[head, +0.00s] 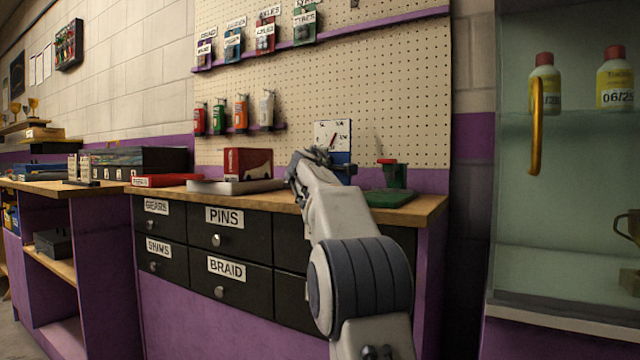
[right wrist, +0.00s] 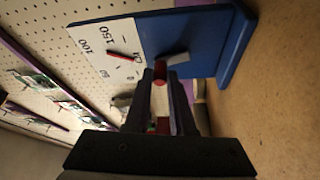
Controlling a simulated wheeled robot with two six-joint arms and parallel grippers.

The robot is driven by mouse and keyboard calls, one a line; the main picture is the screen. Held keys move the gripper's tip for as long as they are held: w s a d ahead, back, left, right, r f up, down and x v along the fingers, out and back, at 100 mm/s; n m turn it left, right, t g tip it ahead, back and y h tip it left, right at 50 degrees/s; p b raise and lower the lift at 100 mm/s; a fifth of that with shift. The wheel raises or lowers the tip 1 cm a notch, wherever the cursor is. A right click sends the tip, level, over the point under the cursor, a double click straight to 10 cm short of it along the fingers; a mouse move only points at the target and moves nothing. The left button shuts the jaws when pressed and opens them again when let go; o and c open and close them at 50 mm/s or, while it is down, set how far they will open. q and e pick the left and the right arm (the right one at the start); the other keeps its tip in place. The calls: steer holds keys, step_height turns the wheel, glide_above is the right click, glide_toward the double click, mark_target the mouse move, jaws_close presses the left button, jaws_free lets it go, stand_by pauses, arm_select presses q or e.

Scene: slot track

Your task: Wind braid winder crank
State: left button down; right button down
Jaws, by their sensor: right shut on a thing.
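The braid winder is a blue stand (head: 341,158) on the wooden bench, with a white dial plate (head: 332,133) and red needle. It also shows in the right wrist view as a blue panel (right wrist: 195,38) beside the dial plate (right wrist: 106,48). A grey crank arm (right wrist: 176,59) sticks out from the blue panel, with a red knob (right wrist: 160,72) near it. My right gripper (head: 312,156) is at the winder's front left. In the right wrist view its fingers (right wrist: 161,88) are shut on the red crank knob. My left gripper is not in view.
A green device with a red handle (head: 389,174) stands right of the winder. A red box (head: 248,164) and a grey tray (head: 236,187) lie to the left. A pegboard (head: 370,80) rises behind, and a glass cabinet (head: 570,200) stands at the right.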

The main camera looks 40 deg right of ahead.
steer(key=shift+s+d+f+m+h+b, duration=0.15)
steer(key=shift+m+h+b, duration=0.1)
steer(key=shift+m+b, duration=0.5)
steer(key=shift+s+f+m+h+b, duration=0.2)
steer(key=shift+m+b, duration=0.35)
steer(key=shift+b, duration=0.4)
steer(key=shift+r+m, duration=0.2)
steer(key=shift+m, duration=0.1)
steer(key=c, duration=1)
jaws_free()
steer(key=shift+c, duration=0.2)
steer(key=shift+b, duration=0.3)
